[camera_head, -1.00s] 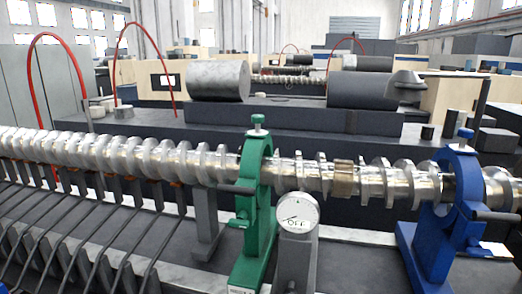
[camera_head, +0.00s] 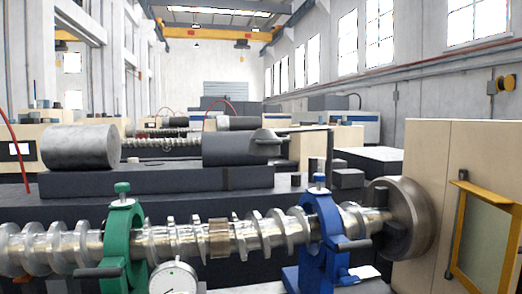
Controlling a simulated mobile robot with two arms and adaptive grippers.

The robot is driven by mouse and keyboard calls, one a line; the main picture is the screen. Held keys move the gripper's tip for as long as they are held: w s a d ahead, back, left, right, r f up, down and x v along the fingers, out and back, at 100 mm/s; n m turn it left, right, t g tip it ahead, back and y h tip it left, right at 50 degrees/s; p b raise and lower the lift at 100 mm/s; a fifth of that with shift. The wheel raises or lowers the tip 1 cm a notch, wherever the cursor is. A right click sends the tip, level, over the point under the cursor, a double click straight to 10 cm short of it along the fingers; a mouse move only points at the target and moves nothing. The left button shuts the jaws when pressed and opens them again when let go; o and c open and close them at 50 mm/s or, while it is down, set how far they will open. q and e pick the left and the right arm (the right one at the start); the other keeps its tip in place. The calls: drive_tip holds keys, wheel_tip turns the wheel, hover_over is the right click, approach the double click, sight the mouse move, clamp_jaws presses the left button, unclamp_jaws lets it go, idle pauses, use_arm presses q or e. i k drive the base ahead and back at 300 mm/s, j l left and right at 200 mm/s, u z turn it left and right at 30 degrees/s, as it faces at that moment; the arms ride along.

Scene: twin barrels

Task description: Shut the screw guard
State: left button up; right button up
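A long shiny metal screw (camera_head: 180,240) runs across the lower part of the head view. Its right end meets a round chuck (camera_head: 410,220) on a beige cabinet. A green ring stand (camera_head: 122,240) and a blue ring stand (camera_head: 322,235) surround the screw; each has a knob on top and a dark side handle. I cannot tell which part is the screw guard. Neither of my grippers is in view.
A round dial gauge (camera_head: 173,278) stands in front of the screw, cut off below. Behind lie a grey cylinder (camera_head: 80,147) and a darker one (camera_head: 236,148) on a dark bed. The beige cabinet (camera_head: 425,150) blocks the right side. More machines stand further back.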

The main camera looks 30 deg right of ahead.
sight(507, 204)
drive_tip(key=k+l+z, duration=0.25)
drive_tip(key=l, duration=1.65)
drive_tip(key=l+z, duration=0.2)
drive_tip(key=l, duration=1.65)
